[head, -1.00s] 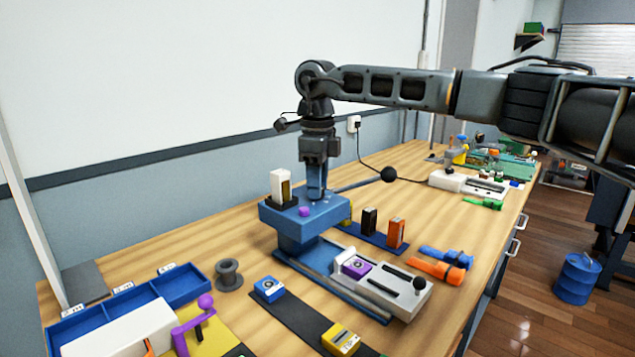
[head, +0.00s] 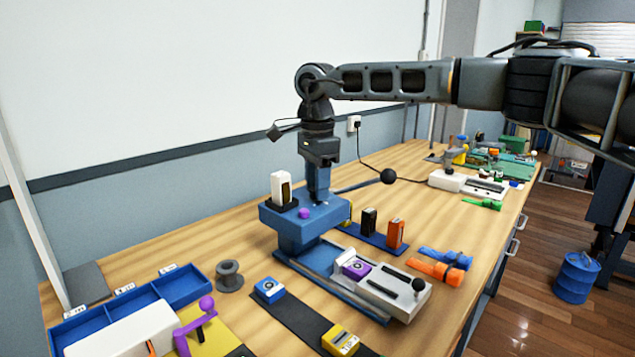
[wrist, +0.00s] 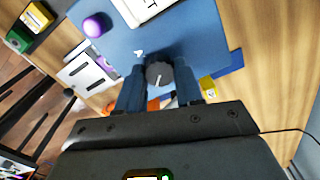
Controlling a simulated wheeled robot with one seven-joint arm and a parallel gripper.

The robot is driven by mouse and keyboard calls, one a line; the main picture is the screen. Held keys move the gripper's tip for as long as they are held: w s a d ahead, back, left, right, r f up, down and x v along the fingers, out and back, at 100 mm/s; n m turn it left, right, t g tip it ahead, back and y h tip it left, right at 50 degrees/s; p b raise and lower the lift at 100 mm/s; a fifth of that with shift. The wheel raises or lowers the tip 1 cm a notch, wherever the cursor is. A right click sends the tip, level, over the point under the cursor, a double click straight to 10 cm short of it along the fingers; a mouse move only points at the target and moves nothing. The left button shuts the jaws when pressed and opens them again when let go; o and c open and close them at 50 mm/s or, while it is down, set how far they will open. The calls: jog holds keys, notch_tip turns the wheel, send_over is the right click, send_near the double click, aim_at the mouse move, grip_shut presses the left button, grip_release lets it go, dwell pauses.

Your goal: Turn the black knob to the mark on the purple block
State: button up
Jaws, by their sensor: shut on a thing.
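The black knob (wrist: 158,73) stands on the flat top of a blue block (wrist: 204,36) in the wrist view. A white line on the knob points down the picture. A small white mark (wrist: 138,53) lies on the blue top, up and left of the knob, apart from the line's direction. My gripper (wrist: 160,82) has a finger on each side of the knob and is shut on it. In the head view my gripper (head: 318,198) points down onto the blue block (head: 292,226), hiding the knob. A purple block (head: 356,269) sits separately in a white fixture.
A purple rounded piece (head: 304,213) and a white block (head: 281,188) stand on the blue block beside my gripper. A lever with a black ball (head: 388,176) reaches out to the right. Black and orange blocks (head: 396,233) stand close by.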

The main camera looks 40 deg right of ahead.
jog(key=shift+n, duration=1.6)
jog(key=o, duration=1)
jog(key=shift+o, duration=0.2)
jog(key=shift+r, duration=0.1)
notch_tip(320, 180, up, 8)
jog(key=shift+f, duration=0.2)
jog(key=shift+d, duration=0.1)
